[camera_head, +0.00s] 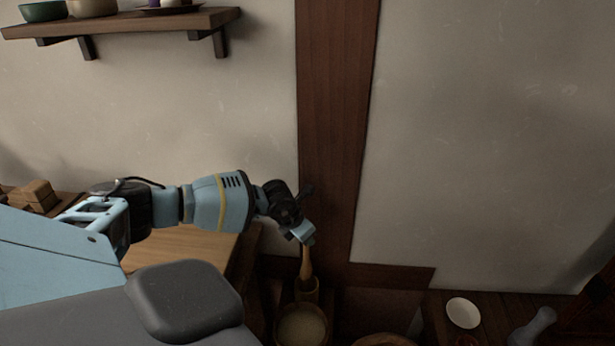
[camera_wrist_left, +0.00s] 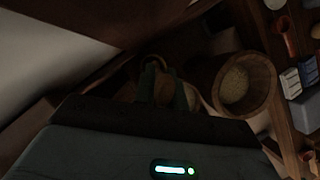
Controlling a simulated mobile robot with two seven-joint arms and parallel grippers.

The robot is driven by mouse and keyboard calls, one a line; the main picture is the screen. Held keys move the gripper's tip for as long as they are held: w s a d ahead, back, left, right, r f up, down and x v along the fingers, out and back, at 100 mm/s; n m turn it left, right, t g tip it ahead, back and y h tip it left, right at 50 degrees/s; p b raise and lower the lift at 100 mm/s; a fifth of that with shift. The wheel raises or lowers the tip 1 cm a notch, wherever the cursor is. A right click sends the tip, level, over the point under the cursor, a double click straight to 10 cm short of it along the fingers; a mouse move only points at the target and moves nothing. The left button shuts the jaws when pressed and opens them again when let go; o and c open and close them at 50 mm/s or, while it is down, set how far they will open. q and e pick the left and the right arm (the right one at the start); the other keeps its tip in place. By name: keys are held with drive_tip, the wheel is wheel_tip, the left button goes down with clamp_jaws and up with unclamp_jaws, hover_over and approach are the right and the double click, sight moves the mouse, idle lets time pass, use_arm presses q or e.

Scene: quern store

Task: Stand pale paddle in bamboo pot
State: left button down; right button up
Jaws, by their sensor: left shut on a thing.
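My left gripper (camera_head: 302,232) points downward beside the dark wooden post and is shut on the pale paddle (camera_head: 306,262). The paddle hangs close to upright below the fingers. Its lower end meets the mouth of the bamboo pot (camera_head: 307,290); how deep it reaches inside is hidden. In the left wrist view the two fingers (camera_wrist_left: 165,92) close around the brownish paddle, and a round rim, likely the pot's (camera_wrist_left: 152,61), shows just beyond them. That view is dark. My right gripper is not in view.
A wooden tub of pale grain (camera_head: 302,326) stands just in front of the pot; it also shows in the wrist view (camera_wrist_left: 262,75). A white dish (camera_head: 463,312) lies on a dark surface at right. A wall shelf (camera_head: 130,24) with bowls is at upper left.

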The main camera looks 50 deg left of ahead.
sight(306, 260)
use_arm(q)
drive_tip(key=shift+f+b, duration=0.85)
drive_tip(key=shift+f, duration=0.75)
drive_tip(key=shift+f+b, duration=0.7)
drive_tip(key=shift+f, duration=0.5)
drive_tip(key=shift+f+b, duration=1.1)
drive_tip(key=shift+f, duration=0.7)
drive_tip(key=c, duration=1.4)
unclamp_jaws()
drive_tip(key=shift+o, duration=0.2)
drive_tip(key=p+v, duration=0.1)
drive_tip(key=v, duration=0.6)
drive_tip(key=shift+s+r, duration=0.15)
drive_tip(key=shift+r, duration=0.25)
